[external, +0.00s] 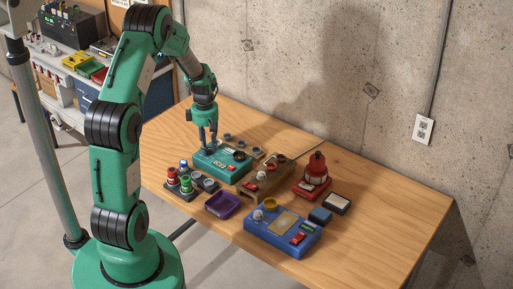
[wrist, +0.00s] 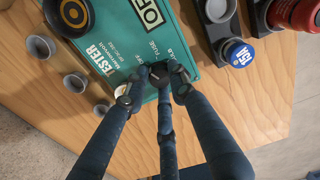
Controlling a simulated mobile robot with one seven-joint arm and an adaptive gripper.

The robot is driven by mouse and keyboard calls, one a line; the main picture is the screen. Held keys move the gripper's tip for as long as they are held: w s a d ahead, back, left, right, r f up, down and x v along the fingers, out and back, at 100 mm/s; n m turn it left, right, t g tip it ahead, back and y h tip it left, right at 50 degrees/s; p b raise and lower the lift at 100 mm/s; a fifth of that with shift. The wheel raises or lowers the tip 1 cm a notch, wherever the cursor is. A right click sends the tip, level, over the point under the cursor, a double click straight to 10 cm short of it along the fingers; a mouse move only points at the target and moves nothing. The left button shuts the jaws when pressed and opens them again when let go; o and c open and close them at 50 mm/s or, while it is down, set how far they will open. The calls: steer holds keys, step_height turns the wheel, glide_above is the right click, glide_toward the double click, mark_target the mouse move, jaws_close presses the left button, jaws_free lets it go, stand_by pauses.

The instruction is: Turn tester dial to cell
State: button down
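The tester is a teal box (external: 222,166) on the wooden table. In the wrist view its face (wrist: 105,40) reads TESTER, and its display (wrist: 148,10) reads OFF, cut off at the top edge. Small labels, FUSE and a partly hidden one, sit near the dial. The dial (wrist: 160,74) is a small dark knob near the tester's edge, largely hidden by my fingers. My gripper (external: 208,146) points down over the tester. In the wrist view my gripper's fingers (wrist: 158,88) converge around the dial and appear closed on it. The dial's exact pointing is hard to see.
A brown device (external: 265,178) stands right of the tester, with a red beacon (external: 315,172) and a blue box (external: 283,226) beyond. Red and green cylinders (external: 180,180) and a purple tray (external: 222,205) stand in front. Grey cups (wrist: 76,84) line the tester's side. The table's right end is clear.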

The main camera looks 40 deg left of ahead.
steer(key=shift+m, duration=0.3)
steer(key=m, duration=0.3)
steer(key=shift+p, duration=0.4)
steer(key=m, duration=0.3)
steer(key=shift+m, duration=0.3)
steer(key=m+p, duration=0.1)
steer(key=m, duration=1.1)
steer(key=shift+m+p, duration=0.4)
steer(key=m, duration=0.6)
steer(key=shift+m, duration=0.3)
steer(key=c, duration=1.5)
jaws_free()
